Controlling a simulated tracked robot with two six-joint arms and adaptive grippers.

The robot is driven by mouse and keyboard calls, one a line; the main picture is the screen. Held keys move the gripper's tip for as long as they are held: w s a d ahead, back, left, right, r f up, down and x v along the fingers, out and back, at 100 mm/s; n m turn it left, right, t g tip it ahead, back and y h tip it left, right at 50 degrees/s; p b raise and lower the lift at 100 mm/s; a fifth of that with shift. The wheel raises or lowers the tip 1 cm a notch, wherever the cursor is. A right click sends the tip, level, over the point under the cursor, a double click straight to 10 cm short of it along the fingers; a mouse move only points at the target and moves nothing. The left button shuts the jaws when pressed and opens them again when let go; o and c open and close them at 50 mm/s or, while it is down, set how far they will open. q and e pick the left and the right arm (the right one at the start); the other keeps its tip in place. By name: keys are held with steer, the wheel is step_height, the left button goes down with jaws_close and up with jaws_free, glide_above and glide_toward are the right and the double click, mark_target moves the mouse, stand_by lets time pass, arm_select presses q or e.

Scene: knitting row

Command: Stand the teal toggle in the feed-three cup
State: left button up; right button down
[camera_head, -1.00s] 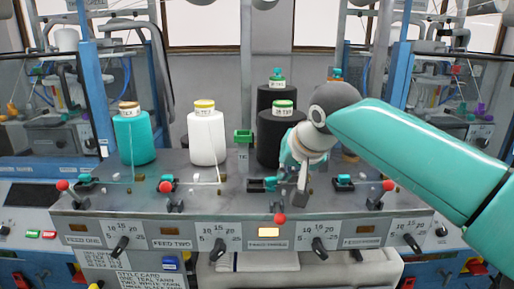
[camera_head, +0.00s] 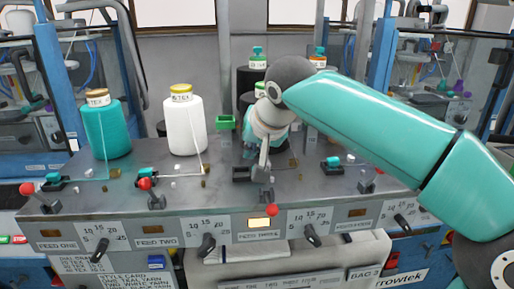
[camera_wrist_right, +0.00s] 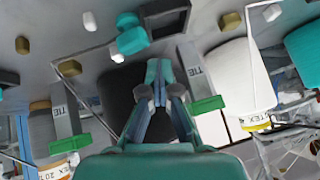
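The feed-three cup (camera_head: 241,174) is a dark square socket on the grey deck, left of my right gripper in the head view. It is also at the top of the right wrist view (camera_wrist_right: 178,24). The teal toggle (camera_wrist_right: 131,40) shows there beside the cup, off to one side of my fingertips; whether it touches the cup I cannot tell. In the head view my gripper seems to hide it. My right gripper (camera_head: 263,170) is low over the deck. Its fingers (camera_wrist_right: 158,70) look closed together, with nothing visible between them. My left gripper is out of view.
A teal bottle (camera_head: 106,130) and a white bottle (camera_head: 186,128) stand to the left; black cones stand behind my arm. A green-topped post (camera_head: 226,122) rises behind the cup. Red-knobbed levers (camera_head: 145,184) line the front edge. Small pegs dot the deck.

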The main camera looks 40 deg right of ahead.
steer(key=shift+w+a+f, duration=0.1)
steer(key=shift+w+a, duration=0.2)
steer(key=shift+a, duration=0.3)
steer(key=shift+w+a+f, duration=0.1)
steer(key=shift+w+a, duration=0.2)
steer(key=shift+a, duration=0.3)
steer(key=shift+r, duration=0.15)
steer(key=c, duration=1.4)
jaws_free()
steer(key=v, duration=1.1)
steer(key=shift+s+r, duration=0.25)
steer(key=shift+r, duration=0.05)
